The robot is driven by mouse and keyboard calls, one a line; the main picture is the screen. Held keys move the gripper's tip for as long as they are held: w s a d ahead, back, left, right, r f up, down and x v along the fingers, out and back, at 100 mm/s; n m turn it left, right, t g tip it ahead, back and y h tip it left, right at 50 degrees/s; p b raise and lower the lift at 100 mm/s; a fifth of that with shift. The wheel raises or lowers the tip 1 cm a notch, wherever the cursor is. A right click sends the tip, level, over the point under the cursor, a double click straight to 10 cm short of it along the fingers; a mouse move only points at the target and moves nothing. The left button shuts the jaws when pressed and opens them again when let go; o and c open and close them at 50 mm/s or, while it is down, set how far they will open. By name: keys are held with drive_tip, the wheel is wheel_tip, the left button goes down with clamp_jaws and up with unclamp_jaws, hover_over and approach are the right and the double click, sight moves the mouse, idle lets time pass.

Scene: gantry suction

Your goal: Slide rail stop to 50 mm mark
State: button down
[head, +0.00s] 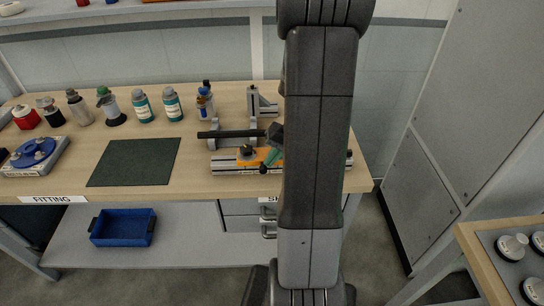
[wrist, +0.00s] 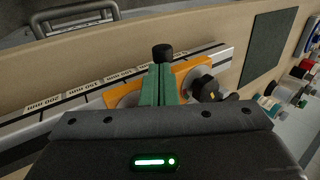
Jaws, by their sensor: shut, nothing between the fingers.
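The rail stop is an orange plate (wrist: 190,72) on a pale slotted rail (wrist: 226,56). In the head view the orange stop (head: 243,153) sits on the rail (head: 228,168) near the bench's front edge. A black knob (wrist: 204,88) stands on the stop. Another black knob (wrist: 163,53) shows just past my fingertips. My gripper (wrist: 160,72) has green fingers, shut and empty, over the middle of the stop. It also shows in the head view (head: 268,162), at the stop's right. Whether the fingers touch the stop cannot be told. Labels read 200, 150 and 100 mm; the stop's exact mark is hidden.
A grey fixture with a black bar (head: 222,134) stands behind the rail. A dark green mat (head: 135,162) lies left of it. Several bottles line the back of the bench. A blue bin (head: 123,228) is on the shelf below. My arm hides the rail's right part.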

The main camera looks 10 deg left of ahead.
drive_tip(key=shift+s+a+f+b, duration=0.2)
drive_tip(key=shift+a+f+b, duration=0.1)
drive_tip(key=shift+a+b, duration=0.3)
drive_tip(key=shift+d, duration=0.1)
